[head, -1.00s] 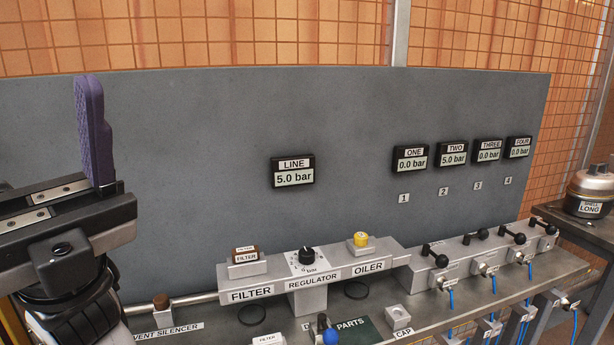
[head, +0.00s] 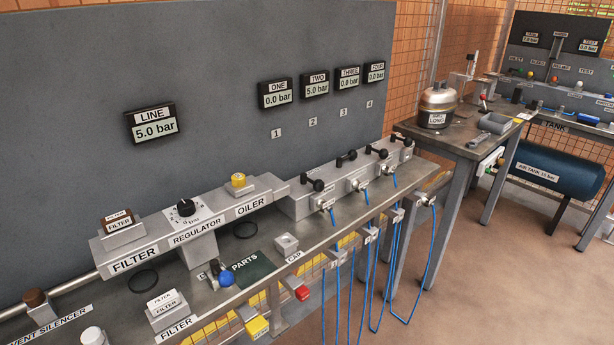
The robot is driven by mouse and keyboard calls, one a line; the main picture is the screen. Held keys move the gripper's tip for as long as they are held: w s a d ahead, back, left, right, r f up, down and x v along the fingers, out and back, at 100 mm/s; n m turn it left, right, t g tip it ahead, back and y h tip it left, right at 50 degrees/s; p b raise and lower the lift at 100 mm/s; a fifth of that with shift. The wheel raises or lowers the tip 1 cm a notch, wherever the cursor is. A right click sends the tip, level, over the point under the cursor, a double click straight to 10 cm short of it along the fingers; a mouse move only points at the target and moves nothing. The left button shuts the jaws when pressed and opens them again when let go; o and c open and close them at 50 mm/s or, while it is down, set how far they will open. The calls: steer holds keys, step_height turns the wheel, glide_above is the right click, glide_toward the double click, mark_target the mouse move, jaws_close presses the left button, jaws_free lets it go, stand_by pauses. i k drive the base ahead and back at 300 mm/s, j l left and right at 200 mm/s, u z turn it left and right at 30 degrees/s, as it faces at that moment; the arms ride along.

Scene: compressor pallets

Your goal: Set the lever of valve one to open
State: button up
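The valve block (head: 291,207) is a long grey bar on the bench, right of the oiler. The lever of valve one (head: 312,182) is black with a round knob, at the block's near left end. It points toward the front right of the bench. The lever of valve two (head: 346,158) points another way, toward the back. Display ONE (head: 276,93) reads 0.0 bar, and display TWO (head: 315,84) reads 5.0 bar. Displays THREE (head: 347,78) and FOUR (head: 374,72) read 0.0 bar. My gripper is not in view now.
The filter, regulator and oiler unit (head: 187,229) stands left of the valves. Blue hoses (head: 352,290) hang at the bench's front edge. A side table (head: 459,141) with a metal canister (head: 438,104) stands to the right. The floor (head: 480,290) at lower right is clear.

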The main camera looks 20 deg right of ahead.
mark_target(317, 185)
steer(key=i+l+z, duration=0.1)
steer(key=z, duration=0.3)
steer(key=i+z, duration=0.15)
steer(key=z, duration=0.2)
steer(key=i+l+z, duration=0.1)
steer(key=z, duration=0.3)
steer(key=i, duration=0.05)
